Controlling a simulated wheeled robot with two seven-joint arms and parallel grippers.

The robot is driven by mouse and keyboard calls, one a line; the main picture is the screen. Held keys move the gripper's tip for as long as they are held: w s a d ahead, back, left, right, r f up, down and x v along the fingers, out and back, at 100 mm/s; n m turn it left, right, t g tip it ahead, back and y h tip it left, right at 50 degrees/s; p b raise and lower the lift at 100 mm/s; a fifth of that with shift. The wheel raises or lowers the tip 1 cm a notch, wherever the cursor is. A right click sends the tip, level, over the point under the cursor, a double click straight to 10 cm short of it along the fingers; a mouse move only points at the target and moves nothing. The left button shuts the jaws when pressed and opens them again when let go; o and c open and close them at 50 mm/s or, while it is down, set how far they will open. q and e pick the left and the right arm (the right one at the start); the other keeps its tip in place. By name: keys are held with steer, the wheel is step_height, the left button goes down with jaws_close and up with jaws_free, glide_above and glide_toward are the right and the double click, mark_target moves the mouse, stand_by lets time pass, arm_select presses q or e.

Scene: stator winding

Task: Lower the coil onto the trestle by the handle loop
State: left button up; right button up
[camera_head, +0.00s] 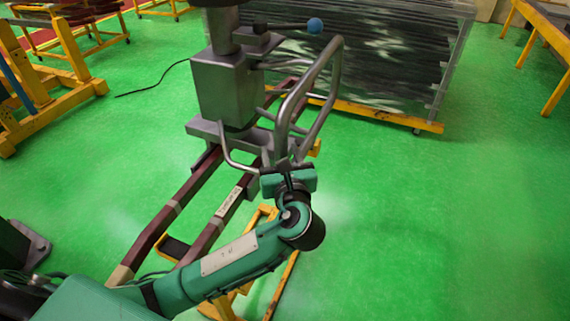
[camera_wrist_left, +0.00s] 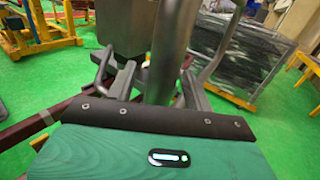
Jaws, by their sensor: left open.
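The coil (camera_head: 165,220) is a long dark-red loop of two bars with pale bands, slanting from lower left to the grey lifting head (camera_head: 225,90). It also shows at the left of the left wrist view (camera_wrist_left: 40,122). The grey tubular handle loop (camera_head: 334,75) stands out to the right of the lifting head. My left gripper (camera_head: 284,165) is open at the lower end of the handle loop; the fingers are partly hidden, and I cannot tell whether they touch the tube. A yellow trestle (camera_head: 222,308) stands below the coil, mostly hidden by my left arm. My right gripper is out of view.
A lever with a blue knob (camera_head: 314,25) sits above the handle loop. A wrapped dark stack (camera_head: 385,60) on a yellow wheeled frame stands behind. Yellow stands (camera_head: 45,105) are at the left, and another yellow frame (camera_head: 545,50) is far right. Green floor at right is clear.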

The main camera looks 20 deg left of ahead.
arm_select(q)
steer(key=shift+x, duration=0.8)
steer(key=shift+s, duration=0.1)
jaws_close()
stand_by(0.7)
stand_by(0.4)
stand_by(1.6)
